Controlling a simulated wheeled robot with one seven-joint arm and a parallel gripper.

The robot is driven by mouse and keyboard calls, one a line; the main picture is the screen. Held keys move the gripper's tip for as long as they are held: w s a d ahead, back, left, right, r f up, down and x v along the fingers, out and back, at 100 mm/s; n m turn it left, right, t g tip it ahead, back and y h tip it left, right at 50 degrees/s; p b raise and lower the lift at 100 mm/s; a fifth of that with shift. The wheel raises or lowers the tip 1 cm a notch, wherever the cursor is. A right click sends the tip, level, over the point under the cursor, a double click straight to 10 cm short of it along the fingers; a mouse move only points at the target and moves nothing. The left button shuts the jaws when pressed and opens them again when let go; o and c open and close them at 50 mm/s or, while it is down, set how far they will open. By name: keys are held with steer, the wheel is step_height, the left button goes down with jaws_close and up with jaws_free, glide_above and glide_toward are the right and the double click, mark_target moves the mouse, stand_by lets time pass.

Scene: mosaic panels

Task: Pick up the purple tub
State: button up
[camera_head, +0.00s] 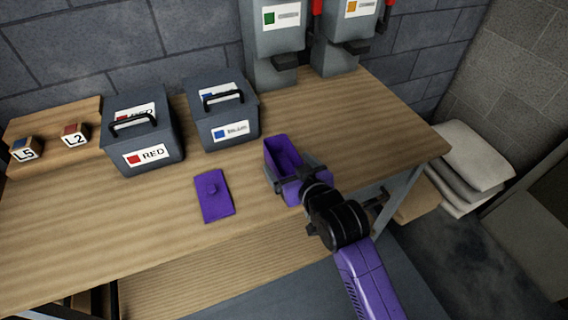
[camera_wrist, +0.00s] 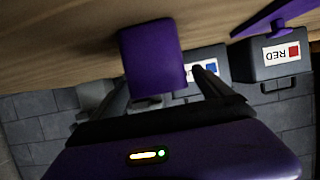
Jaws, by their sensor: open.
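The purple tub (camera_head: 282,158) stands on the wooden table near its front right, open at the top and empty as far as I can see. My gripper (camera_head: 291,178) is at the tub, with a dark finger along its left side; the far finger is partly hidden. In the wrist view the purple tub (camera_wrist: 153,56) shows beyond and between the two dark fingers of my gripper (camera_wrist: 160,82), which are spread apart. I cannot tell whether the fingers touch the tub. A flat purple lid (camera_head: 213,196) with a knob lies on the table to the left.
A grey box labelled RED (camera_head: 150,142) and a grey box with a blue label (camera_head: 232,112) stand behind. Two grey dispensers (camera_head: 277,40) with red levers stand at the back. Small labelled blocks (camera_head: 74,134) sit far left. White sacks (camera_head: 470,155) lie right of the table (camera_head: 370,120).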

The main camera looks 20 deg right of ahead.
mark_target(283, 171)
steer(key=shift+p+x, duration=0.3)
steer(key=shift+x, duration=1.8)
steer(key=shift+r, duration=0.1)
steer(key=c, duration=1.3)
steer(key=shift+c, duration=0.8)
steer(key=shift+r, duration=0.15)
